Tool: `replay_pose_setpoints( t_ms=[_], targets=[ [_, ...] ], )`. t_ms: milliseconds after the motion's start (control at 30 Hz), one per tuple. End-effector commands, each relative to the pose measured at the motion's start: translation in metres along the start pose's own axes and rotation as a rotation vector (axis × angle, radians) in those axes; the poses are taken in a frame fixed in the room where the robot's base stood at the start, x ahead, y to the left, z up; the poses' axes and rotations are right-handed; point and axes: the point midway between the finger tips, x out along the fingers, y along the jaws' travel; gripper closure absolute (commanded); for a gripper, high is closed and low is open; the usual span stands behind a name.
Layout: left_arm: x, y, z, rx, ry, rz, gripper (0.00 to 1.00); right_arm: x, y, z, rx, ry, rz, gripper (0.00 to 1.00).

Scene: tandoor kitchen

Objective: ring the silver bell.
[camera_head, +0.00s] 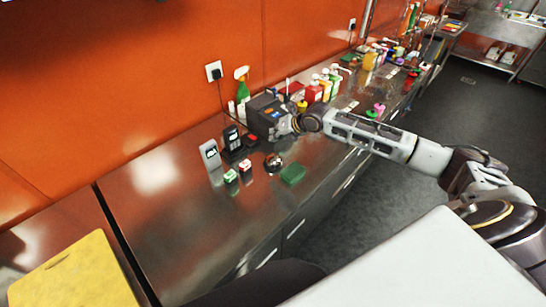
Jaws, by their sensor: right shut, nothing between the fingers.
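The silver bell (273,162), a small shiny dome on a dark base, stands on the steel counter (165,225) near the middle of the view. My right arm reaches in from the right. Its gripper (285,127) is shut and empty, appearing above and slightly right of the bell in the picture, apart from it. The fingertips are small and hard to make out against a dark boxy device (262,113). My left gripper is not in view.
A green block (292,174) lies right of the bell. A green spray bottle (242,88) and several colourful bottles stand behind. A yellow board (75,275) lies at lower left.

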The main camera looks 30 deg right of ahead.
Motion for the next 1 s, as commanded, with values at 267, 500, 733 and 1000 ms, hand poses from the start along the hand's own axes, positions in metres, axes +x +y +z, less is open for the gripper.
replay_pose_setpoints(
  t_ms=[267, 500, 733, 1000],
  targets=[
    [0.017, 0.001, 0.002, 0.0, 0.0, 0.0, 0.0, 0.012, -0.009, -0.009, 0.0, 0.0, 0.0, 1.0],
    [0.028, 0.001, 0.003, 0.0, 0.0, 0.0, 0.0, 0.02, -0.015, -0.015, 0.0, 0.0, 0.0, 1.0],
    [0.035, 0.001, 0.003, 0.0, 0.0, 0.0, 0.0, 0.033, -0.024, -0.024, 0.001, 0.001, -0.001, 1.0],
    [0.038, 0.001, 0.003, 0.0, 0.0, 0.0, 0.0, 0.038, -0.028, -0.028, 0.001, 0.0, 0.0, 1.0]
  ],
)
